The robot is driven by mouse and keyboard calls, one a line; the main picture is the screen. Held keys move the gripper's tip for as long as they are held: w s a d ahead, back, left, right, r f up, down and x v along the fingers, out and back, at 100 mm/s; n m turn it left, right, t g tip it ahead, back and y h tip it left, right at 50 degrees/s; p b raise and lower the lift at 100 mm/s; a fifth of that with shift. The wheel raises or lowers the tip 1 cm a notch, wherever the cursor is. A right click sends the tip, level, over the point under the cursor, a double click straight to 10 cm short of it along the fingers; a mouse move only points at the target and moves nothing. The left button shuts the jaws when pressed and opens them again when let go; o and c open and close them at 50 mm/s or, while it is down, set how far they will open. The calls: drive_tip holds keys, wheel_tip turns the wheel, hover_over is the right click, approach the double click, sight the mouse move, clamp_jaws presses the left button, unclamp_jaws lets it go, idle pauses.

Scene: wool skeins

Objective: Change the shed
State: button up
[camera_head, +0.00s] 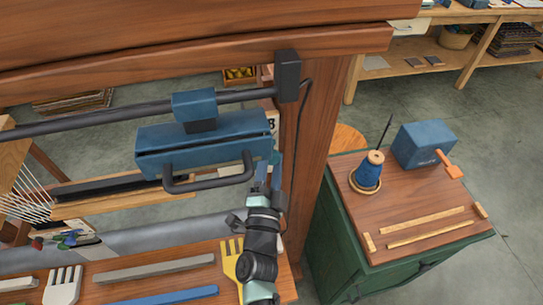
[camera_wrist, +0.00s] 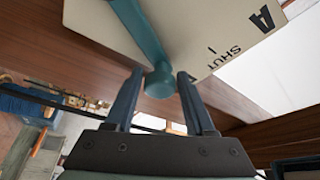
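A cream plate (camera_wrist: 215,32) marked "A" and "SHUT" fills the top of the wrist view. A teal lever (camera_wrist: 138,25) crosses it and ends in a round teal knob (camera_wrist: 160,82). In the head view a strip of the plate (camera_head: 268,118) with a "B" shows beside the loom's right post (camera_head: 315,130). My gripper (camera_wrist: 160,74) is open, one finger on each side of the knob, with gaps visible. In the head view my gripper (camera_head: 269,172) reaches up to the plate's lower part and hides most of the lever.
A blue beater-like bar with a dark handle (camera_head: 205,185) hangs just left of my gripper. Right of the post, a green cabinet (camera_head: 335,225) bears a blue thread cone (camera_head: 370,170) and a blue box (camera_head: 425,146). A yellow comb (camera_head: 231,262) lies near my arm.

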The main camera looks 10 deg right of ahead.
drive_tip(key=shift+o, duration=1)
drive_tip(key=shift+s, duration=0.1)
drive_tip(key=b+v, duration=0.1)
drive_tip(key=v, duration=1.2)
drive_tip(key=shift+r, duration=0.1)
